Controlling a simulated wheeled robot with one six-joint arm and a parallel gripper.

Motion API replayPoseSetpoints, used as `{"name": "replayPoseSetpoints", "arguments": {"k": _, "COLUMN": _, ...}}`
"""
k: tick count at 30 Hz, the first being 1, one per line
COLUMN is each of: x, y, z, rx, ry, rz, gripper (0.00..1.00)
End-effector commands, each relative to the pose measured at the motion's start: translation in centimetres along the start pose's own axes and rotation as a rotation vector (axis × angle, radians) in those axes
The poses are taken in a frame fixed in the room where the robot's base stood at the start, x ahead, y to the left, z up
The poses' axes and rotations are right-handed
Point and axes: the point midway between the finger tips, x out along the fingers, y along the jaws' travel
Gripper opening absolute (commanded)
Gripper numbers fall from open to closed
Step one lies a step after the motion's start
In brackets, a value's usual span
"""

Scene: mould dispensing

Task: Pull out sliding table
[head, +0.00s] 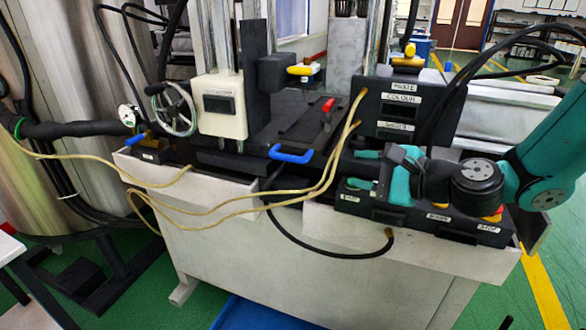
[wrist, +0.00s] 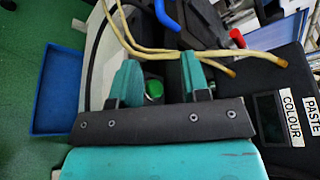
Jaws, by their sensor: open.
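The sliding table (head: 283,133) is a dark flat plate in the middle of the machine in the head view. Its blue handle (head: 290,154) sticks out at the front edge; it also shows at the top of the wrist view (wrist: 166,14). My gripper (head: 362,169) is to the right of the handle, above the control box, with its teal fingers pointing left. In the wrist view my gripper (wrist: 160,74) is open, with its fingers apart and nothing held. A green button (wrist: 153,90) shows between the fingers, on the box behind them.
Cream hoses (head: 305,190) hang across the machine's front, close to the handle. A red lever (head: 328,106) stands on the table's right side. The black paste and colour box (head: 408,108) stands behind my gripper. A blue tray (head: 250,315) lies on the floor.

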Motion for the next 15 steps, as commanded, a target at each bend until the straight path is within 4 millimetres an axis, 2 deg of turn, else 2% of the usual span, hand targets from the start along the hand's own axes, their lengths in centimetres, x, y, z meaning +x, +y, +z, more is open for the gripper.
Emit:
{"name": "replayPoseSetpoints", "arguments": {"k": 5, "x": 2.6, "y": -0.1, "z": 0.2, "rx": 0.003, "ry": -0.004, "rz": 0.000, "gripper": 0.42}}
{"name": "replayPoseSetpoints", "arguments": {"k": 15, "x": 10.4, "y": -0.1, "z": 0.3, "rx": -0.001, "ry": -0.005, "rz": 0.002, "gripper": 0.42}}
